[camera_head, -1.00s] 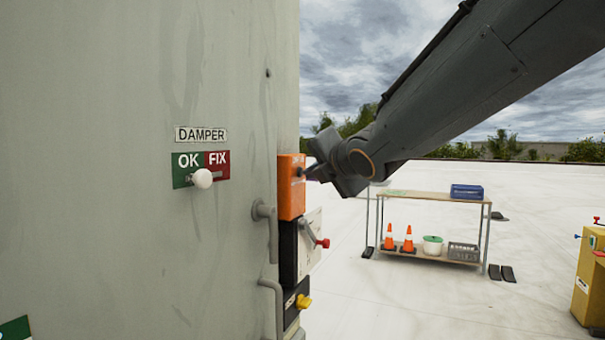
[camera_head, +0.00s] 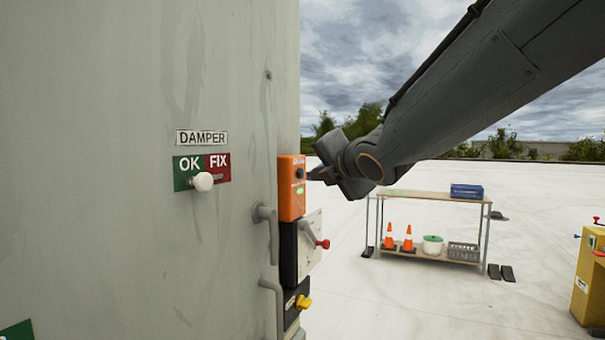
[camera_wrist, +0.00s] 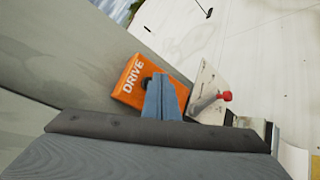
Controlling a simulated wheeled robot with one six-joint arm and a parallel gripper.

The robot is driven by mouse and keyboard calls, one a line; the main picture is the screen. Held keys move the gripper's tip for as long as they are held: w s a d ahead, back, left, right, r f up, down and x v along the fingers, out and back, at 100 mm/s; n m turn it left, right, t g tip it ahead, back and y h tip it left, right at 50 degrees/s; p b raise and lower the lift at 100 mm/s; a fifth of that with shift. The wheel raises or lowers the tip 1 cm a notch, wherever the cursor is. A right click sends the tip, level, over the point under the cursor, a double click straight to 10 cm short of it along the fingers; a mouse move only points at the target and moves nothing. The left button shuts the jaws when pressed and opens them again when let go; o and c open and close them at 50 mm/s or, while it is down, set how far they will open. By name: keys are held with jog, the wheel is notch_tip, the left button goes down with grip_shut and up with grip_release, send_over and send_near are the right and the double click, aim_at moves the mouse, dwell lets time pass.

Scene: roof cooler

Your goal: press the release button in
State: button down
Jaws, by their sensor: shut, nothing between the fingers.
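An orange box (camera_head: 291,202) marked DRIVE is on the right edge of the grey cabinet; the box also shows in the wrist view (camera_wrist: 131,92). A round dark button (camera_head: 300,173) sits on its face, and it shows beside the fingers in the wrist view (camera_wrist: 147,82). No label in view says release. A green patch shows below the button. My gripper (camera_head: 311,174) is shut and empty, just right of the button with a small gap in the head view. In the wrist view my fingers (camera_wrist: 164,92) overlap the box's right part.
Below the box are a grey-white panel with a red-tipped lever (camera_head: 324,243) and a yellow knob (camera_head: 303,302). A grey handle (camera_head: 271,228) sticks out left of them. A table (camera_head: 430,195) with cones stands farther off on the open white roof.

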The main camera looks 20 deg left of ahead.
jog(key=d+p, duration=0.1)
jog(key=d, duration=0.1)
jog(key=d+p, duration=0.1)
jog(key=d, duration=0.1)
jog(key=d+p, duration=0.1)
jog(key=d, duration=0.1)
jog(key=shift+s, duration=0.25)
dwell(0.3)
jog(key=s+d+f+m+g+h, duration=0.3)
jog(key=d+f+m+h, duration=0.5)
jog(key=d+f+m, duration=1.15)
jog(key=s+d+f+m+g+h, duration=0.1)
jog(key=s+d+f+m+g, duration=0.2)
jog(key=s+d+f+m, duration=0.3)
jog(key=s+d+f+m+g+h, duration=0.1)
jog(key=s+d+f+m+g, duration=0.3)
jog(key=s, duration=1)
jog(key=d+f+m, duration=0.3)
jog(key=d+f, duration=0.2)
jog(key=f, duration=0.1)
jog(key=shift+s, duration=0.25)
